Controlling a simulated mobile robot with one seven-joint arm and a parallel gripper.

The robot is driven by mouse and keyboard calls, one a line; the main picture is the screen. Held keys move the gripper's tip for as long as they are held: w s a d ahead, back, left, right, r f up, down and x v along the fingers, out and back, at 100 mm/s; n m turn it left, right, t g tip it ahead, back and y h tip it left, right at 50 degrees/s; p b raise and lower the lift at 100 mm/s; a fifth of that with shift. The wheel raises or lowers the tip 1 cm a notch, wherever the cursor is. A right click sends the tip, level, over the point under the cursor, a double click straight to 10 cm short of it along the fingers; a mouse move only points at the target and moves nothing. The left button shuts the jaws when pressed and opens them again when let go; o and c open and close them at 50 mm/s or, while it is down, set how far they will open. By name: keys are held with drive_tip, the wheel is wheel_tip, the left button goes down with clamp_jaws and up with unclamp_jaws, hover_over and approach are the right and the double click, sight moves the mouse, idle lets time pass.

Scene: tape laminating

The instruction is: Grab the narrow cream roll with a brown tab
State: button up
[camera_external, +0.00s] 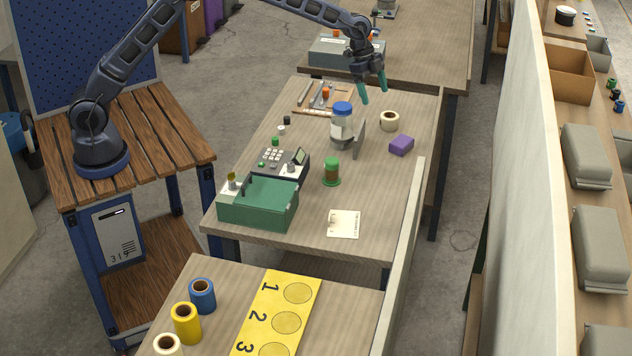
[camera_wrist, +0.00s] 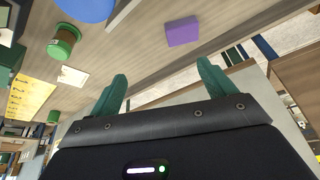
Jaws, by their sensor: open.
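A short cream roll (camera_external: 389,114) with a brown centre sits on the middle table, right of the blue-lidded jar. A brown tab is too small to make out on it. Another cream roll (camera_external: 168,351) is partly cut off at the bottom edge of the external view, on the near table. My gripper (camera_external: 374,95) is open and empty, with teal fingers, above the far part of the middle table near the short roll. In the wrist view its spread fingers (camera_wrist: 162,76) have nothing between them, and I cannot see the short cream roll there.
The blue-lidded jar (camera_external: 341,130) and a grey upright plate (camera_external: 359,140) stand left of the short roll. A purple block (camera_external: 401,145) lies in front of it; it also shows in the wrist view (camera_wrist: 182,31). A low wall (camera_external: 408,240) runs along the table's right side.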

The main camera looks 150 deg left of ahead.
hover_over(383, 113)
drive_tip(key=s+d, duration=0.1)
drive_tip(key=s, duration=0.1)
wheel_tip(383, 113, down, 8)
drive_tip(key=shift+n, duration=0.3)
drive_tip(key=x, duration=0.5)
drive_tip(key=shift+w+a+f, duration=0.15)
drive_tip(key=shift+f, duration=0.1)
drive_tip(key=shift+a+x, duration=0.2)
drive_tip(key=shift+x, duration=1.2)
drive_tip(key=shift+a+x, duration=0.2)
drive_tip(key=shift+x, duration=1.2)
drive_tip(key=shift+w+r, duration=0.15)
drive_tip(key=shift+w, duration=0.05)
drive_tip(key=c, duration=1.1)
